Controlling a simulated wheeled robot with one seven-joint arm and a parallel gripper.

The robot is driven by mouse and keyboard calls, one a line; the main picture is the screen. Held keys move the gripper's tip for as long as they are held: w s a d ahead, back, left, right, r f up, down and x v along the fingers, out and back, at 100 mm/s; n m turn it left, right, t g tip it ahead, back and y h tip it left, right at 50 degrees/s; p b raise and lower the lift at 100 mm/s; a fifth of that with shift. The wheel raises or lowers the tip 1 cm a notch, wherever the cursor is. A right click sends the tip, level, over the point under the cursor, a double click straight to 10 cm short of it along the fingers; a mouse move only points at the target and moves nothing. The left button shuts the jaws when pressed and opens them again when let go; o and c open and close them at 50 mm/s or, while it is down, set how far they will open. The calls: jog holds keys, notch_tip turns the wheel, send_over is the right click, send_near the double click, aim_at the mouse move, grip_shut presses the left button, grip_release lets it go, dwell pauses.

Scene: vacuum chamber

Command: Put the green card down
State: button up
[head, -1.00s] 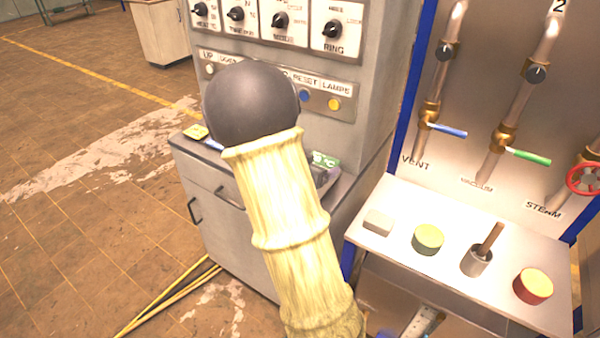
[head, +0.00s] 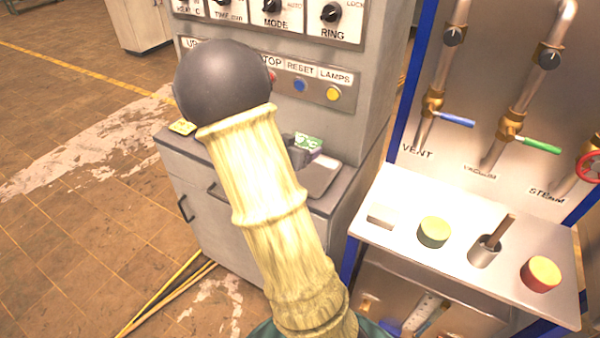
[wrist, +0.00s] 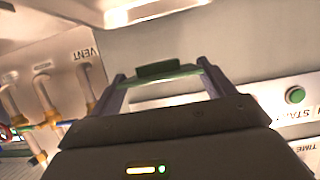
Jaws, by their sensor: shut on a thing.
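The green card (head: 309,142) shows in the head view beside my forearm, above the grey cabinet's top, with light markings on its face. In the wrist view the green card (wrist: 168,74) spans the gap between my two fingers, with a darker block at its middle. My gripper (wrist: 160,80) is shut on it. In the head view my arm hides most of the gripper. I cannot tell whether the card touches the surface below.
A yellow card (head: 182,127) lies on the cabinet top (head: 180,147) at left. A grey tray-like object (head: 320,177) is at its right end. The control panel (head: 310,85) rises behind. A sloped console (head: 400,236) with buttons and a lever stands at right.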

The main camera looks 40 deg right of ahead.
jog(key=f, duration=0.5)
jog(key=shift+w+a+f+b, duration=0.1)
jog(key=shift+w+f+b, duration=0.1)
jog(key=shift+f+b, duration=0.15)
notch_tip(320, 180, down, 3)
jog(key=shift+f, duration=0.4)
jog(key=shift+w, duration=0.15)
jog(key=shift+s+f+b, duration=0.1)
jog(key=shift+s+b, duration=0.1)
jog(key=shift+b, duration=0.1)
jog(key=o, duration=0.9)
jog(key=shift+w, duration=0.1)
jog(key=shift+a, duration=0.1)
